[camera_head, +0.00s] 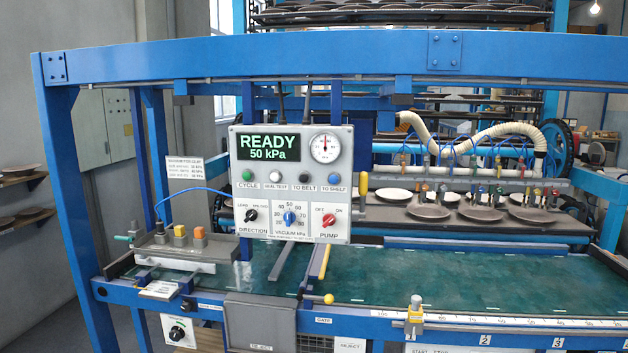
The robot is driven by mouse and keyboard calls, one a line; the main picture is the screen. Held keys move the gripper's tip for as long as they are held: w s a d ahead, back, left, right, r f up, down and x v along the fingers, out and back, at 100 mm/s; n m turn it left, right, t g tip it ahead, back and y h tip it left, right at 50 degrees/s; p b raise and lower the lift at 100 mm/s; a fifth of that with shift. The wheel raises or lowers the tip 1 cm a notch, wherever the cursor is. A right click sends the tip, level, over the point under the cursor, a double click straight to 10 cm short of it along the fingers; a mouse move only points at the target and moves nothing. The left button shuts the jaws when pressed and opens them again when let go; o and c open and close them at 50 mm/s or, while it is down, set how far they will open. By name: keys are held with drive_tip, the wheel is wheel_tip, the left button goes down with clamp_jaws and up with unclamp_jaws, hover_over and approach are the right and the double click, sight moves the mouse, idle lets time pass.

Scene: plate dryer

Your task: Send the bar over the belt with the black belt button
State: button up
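The black belt button (304,177), labelled TO BELT, sits in the button row of the grey control panel (292,196). The panel's display (269,148) reads READY 50 kPa. The bar (520,180) is a long grey rail with coloured fittings and suction cups, right of the panel. It hangs over a dark shelf (400,222) with several pale and brown plates (480,212). The green belt (450,283) runs in front of and below that shelf. The bar is over the shelf, not over the belt. My gripper is not in view.
Beside the black button are a white seal-test button (275,175), a blue shelf button (334,177) and a green cycle button (247,175). Knobs and a red pump switch (328,221) lie below. A blue frame beam (330,58) crosses above the panel.

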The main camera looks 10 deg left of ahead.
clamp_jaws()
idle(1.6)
